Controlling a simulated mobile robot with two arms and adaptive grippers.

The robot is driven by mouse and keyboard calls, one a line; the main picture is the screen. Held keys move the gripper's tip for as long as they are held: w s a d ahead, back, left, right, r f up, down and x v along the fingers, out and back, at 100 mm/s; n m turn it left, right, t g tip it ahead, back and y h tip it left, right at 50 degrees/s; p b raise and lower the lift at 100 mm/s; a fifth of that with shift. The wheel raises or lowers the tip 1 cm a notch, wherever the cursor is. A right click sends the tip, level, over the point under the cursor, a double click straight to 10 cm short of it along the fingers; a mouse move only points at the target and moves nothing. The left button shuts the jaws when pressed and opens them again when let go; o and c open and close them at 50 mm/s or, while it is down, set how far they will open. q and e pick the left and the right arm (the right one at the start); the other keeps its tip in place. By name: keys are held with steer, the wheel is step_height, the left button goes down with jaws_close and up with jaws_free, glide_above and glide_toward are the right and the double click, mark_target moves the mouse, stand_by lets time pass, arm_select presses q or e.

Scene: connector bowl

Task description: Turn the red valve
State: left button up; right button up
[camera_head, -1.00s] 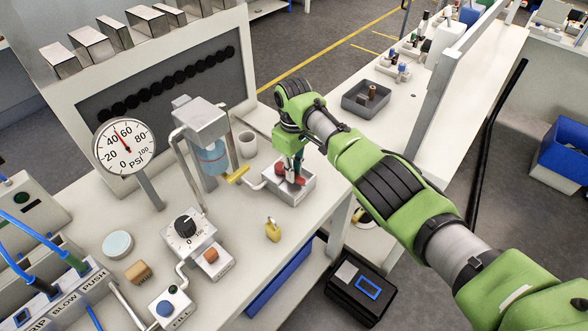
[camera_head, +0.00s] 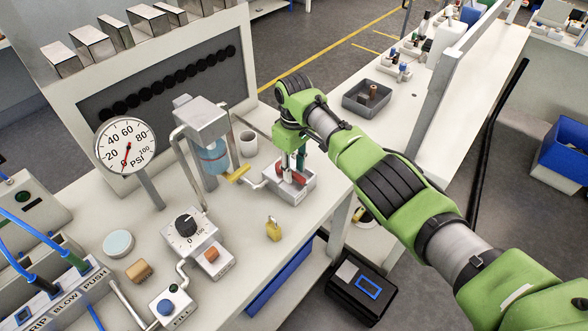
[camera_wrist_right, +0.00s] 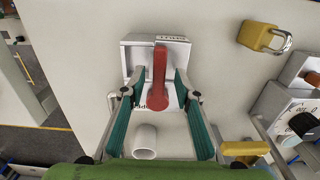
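The red valve (camera_head: 298,178) is a red lever on a pale block (camera_head: 294,195) at the right part of the bench. My right gripper (camera_head: 293,168) is directly above it, pointing down. In the right wrist view the red lever (camera_wrist_right: 158,78) lies lengthwise between the two green-padded fingers of my gripper (camera_wrist_right: 158,74), with a gap on each side. The gripper is open around the lever. The pressure gauge (camera_head: 112,140) has its red needle pointing down, near the low end. My left gripper is not in view.
A yellow padlock (camera_head: 273,229) sits in front of the valve block; a yellow handle (camera_head: 238,174) and a white cup (camera_head: 248,143) are to its left. The control knob (camera_head: 187,226) stands farther left. A grey tray (camera_head: 355,105) is behind my arm.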

mark_target(294, 173)
step_height(294, 173, up, 11)
steer(key=shift+r, duration=0.15)
stand_by(0.6)
